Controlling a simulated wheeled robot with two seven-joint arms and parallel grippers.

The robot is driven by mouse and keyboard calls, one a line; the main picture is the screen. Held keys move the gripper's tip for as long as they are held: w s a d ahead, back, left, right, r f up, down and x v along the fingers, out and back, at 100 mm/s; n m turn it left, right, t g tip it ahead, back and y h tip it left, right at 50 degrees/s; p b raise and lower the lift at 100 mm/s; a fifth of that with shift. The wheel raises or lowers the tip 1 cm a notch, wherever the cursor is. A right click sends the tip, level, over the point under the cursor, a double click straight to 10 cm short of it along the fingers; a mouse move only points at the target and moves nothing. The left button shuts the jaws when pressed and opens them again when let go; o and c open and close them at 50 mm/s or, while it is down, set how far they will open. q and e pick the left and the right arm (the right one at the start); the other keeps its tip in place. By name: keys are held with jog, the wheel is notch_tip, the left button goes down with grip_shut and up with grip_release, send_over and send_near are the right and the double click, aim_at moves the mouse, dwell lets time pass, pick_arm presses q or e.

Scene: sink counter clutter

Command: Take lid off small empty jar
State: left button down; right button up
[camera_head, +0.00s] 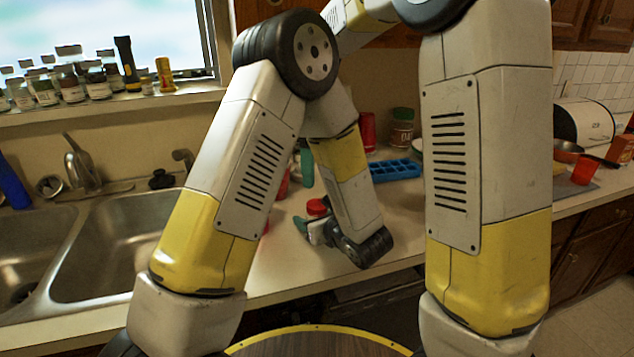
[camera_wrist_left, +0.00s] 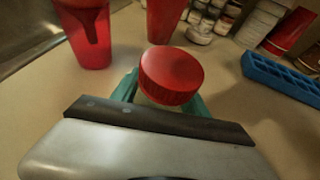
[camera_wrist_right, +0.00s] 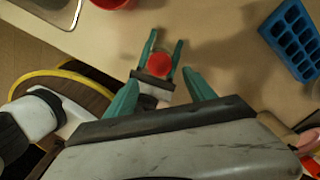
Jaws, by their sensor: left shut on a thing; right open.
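The small jar's red lid (camera_head: 317,207) shows just above the counter in the head view. In the left wrist view the round red lid (camera_wrist_left: 171,76) sits on the jar, whose body is mostly hidden below it. My left gripper (camera_head: 308,225) is shut around the jar, its teal fingers on either side below the lid. In the right wrist view the lid (camera_wrist_right: 158,63) is seen from above, between the left gripper's fingers. My right gripper (camera_wrist_right: 160,77) is open and empty, its fingertips pointing toward the lid. In the head view my arm hides most of the right gripper.
A blue ice tray (camera_head: 395,169) lies to the right of the jar. Red cups (camera_wrist_left: 90,38) and several jars (camera_wrist_left: 205,22) stand behind it. The double sink (camera_head: 110,250) is at the left. Counter around the jar is mostly clear.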

aim_at(317, 204)
jog(key=shift+f, duration=3.9)
jog(key=shift+c, duration=0.4)
grip_shut()
jog(key=n, duration=0.3)
jog(key=shift+o, duration=0.8)
grip_release()
jog(key=shift+r, duration=0.15)
